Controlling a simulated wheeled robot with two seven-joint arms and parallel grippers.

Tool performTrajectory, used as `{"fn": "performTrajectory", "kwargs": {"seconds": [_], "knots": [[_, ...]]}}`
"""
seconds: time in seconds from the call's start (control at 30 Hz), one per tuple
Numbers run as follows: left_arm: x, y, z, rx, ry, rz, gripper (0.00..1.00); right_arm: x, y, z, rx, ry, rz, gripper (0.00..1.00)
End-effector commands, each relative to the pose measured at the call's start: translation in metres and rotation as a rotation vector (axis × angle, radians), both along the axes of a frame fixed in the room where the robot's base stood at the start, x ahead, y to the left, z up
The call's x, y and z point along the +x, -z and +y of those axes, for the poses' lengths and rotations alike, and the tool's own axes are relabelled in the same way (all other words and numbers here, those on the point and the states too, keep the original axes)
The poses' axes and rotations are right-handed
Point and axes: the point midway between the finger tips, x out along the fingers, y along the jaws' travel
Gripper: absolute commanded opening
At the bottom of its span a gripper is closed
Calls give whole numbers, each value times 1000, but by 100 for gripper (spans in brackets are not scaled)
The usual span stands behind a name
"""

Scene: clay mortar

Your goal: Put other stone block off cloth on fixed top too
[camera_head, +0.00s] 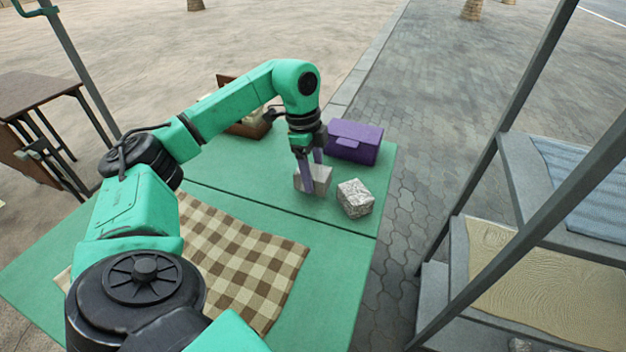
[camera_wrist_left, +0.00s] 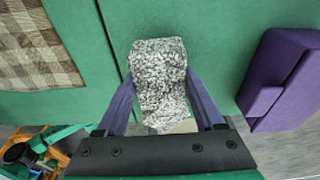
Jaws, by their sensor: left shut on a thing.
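My left gripper (camera_head: 312,175) is shut on a grey stone block (camera_head: 322,180), low over the far green tabletop (camera_head: 235,172). I cannot tell whether this block touches the top. In the left wrist view the speckled block (camera_wrist_left: 158,65) sits between the purple fingers. Another speckled stone block (camera_head: 356,198) stands just right of it on the same top, beyond the seam. The brown checked cloth (camera_head: 240,262) lies on the near green tabletop (camera_head: 335,290) with no block visible on it; my arm hides part of the cloth. My right gripper is not in view.
A purple box (camera_head: 354,142) stands behind the blocks. A brown wooden box (camera_head: 245,125) is partly hidden behind my arm. The table's right edge is close to the free block. A grey shelf (camera_head: 508,180) stands at the right.

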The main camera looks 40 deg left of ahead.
Motion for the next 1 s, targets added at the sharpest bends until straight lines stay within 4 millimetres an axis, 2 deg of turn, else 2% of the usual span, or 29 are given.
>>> {"fn": "performTrajectory", "kwargs": {"seconds": [0.03,0.13,0.47,0.5,0.53,0.57,0.83,0.93,1.0], "knots": [[-1,13,0,0,0,3,0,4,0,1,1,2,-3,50],[0,27,0,0,0,0,0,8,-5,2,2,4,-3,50],[0,30,0,-1,1,0,0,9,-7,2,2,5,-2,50],[0,31,0,1,0,1,81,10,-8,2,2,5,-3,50],[0,31,0,1,0,1,93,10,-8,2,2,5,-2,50],[0,31,0,1,0,1,100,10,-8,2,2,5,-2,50],[0,28,0,0,1,-1,100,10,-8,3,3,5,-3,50],[0,16,1,0,0,-2,100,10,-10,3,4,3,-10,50],[0,3,3,0,0,-2,100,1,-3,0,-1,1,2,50]]}}
